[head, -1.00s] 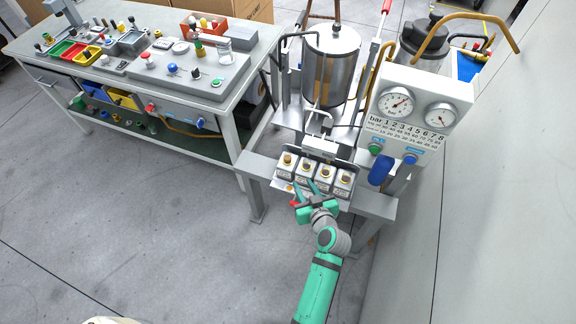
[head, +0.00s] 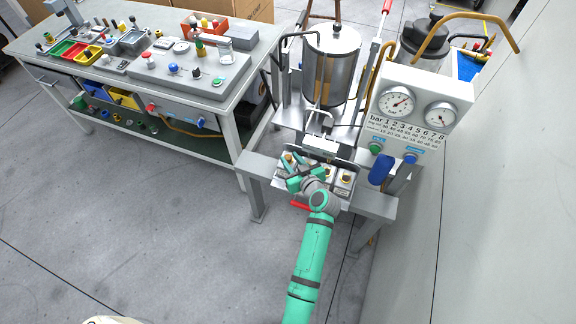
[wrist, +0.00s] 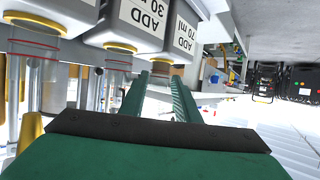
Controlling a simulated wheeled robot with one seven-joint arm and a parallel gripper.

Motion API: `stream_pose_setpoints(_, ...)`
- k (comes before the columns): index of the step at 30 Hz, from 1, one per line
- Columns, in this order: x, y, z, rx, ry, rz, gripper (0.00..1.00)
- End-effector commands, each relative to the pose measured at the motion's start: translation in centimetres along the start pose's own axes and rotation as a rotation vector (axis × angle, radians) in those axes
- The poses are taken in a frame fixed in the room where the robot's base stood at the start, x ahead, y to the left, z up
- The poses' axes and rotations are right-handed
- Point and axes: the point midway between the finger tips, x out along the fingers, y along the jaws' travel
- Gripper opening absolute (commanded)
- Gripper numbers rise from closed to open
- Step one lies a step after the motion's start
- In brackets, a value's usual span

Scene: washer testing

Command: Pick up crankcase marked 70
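The crankcase marked 70 (wrist: 170,35) is a pale box labelled "ADD 70 ml" with a dark, yellow-ringed round part. It is at the right end of the row in the wrist view, above my fingers. Its neighbour, labelled with a 30 (wrist: 118,28), is to its left. The rightmost crankcase (head: 345,179) is clear there; labels are unreadable in that view.
The row sits on a metal stand (head: 375,205). A steel cylinder (head: 331,65) stands behind it, and a gauge panel (head: 415,115) with blue and green knobs is at the right. A cluttered workbench (head: 225,105) is at the left. Floor in front is free.

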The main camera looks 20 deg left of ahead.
Motion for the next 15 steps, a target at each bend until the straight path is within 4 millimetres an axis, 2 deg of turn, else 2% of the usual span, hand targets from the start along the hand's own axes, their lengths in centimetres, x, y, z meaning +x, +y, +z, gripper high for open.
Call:
stream_pose_setpoints(6, 2.7, 0.1, -0.1, 0.0, 0.001, 0.0, 0.29)
stream_pose_setpoints(15, 3.1, 0.1, 0.0, 0.001, 0.0, 0.001, 0.29)
